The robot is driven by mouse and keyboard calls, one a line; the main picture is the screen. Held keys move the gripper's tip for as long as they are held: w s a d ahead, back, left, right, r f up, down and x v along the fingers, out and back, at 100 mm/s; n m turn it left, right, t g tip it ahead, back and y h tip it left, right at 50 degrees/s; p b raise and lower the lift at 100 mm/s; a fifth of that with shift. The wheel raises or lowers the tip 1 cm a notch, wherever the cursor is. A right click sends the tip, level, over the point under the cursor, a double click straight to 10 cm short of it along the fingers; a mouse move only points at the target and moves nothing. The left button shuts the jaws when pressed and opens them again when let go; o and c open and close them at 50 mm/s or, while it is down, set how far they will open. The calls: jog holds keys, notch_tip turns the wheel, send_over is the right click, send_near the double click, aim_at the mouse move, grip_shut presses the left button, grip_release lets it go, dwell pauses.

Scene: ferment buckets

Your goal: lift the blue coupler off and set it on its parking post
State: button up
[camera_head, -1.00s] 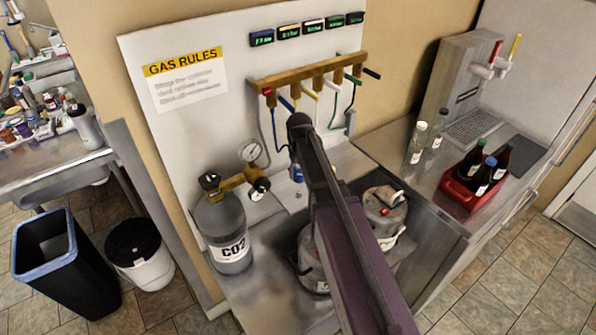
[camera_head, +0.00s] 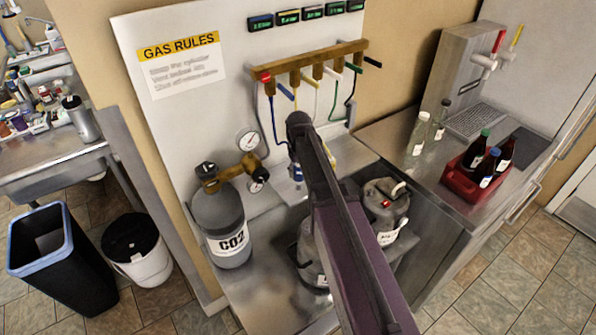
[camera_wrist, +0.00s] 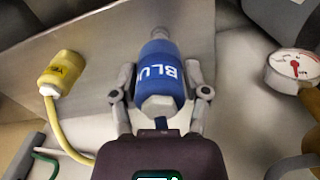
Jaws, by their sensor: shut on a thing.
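The blue coupler (camera_wrist: 160,72), with white letters beginning "BLU", is between the two fingers of my gripper (camera_wrist: 161,86) in the wrist view. The fingers are closed on its sides. My gripper is mostly hidden behind my arm there. A yellow coupler (camera_wrist: 60,72) on a yellow hose is to the left in the wrist view. I cannot make out which part is the blue parking post.
The CO2 cylinder (camera_head: 220,225) with gauges stands left of the coupler. A grey keg (camera_head: 384,212) stands right of my arm; another (camera_head: 308,258) is partly hidden by it.

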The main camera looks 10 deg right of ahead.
aim_at(299, 180)
jog(key=shift+f+b, duration=0.55)
jog(key=shift+f, duration=0.25)
jog(key=shift+f+b, duration=1.6)
jog(key=shift+f, duration=0.05)
dwell(4.0)
jog(key=o, duration=1.3)
jog(key=shift+o, duration=0.2)
jog(key=shift+r, duration=0.2)
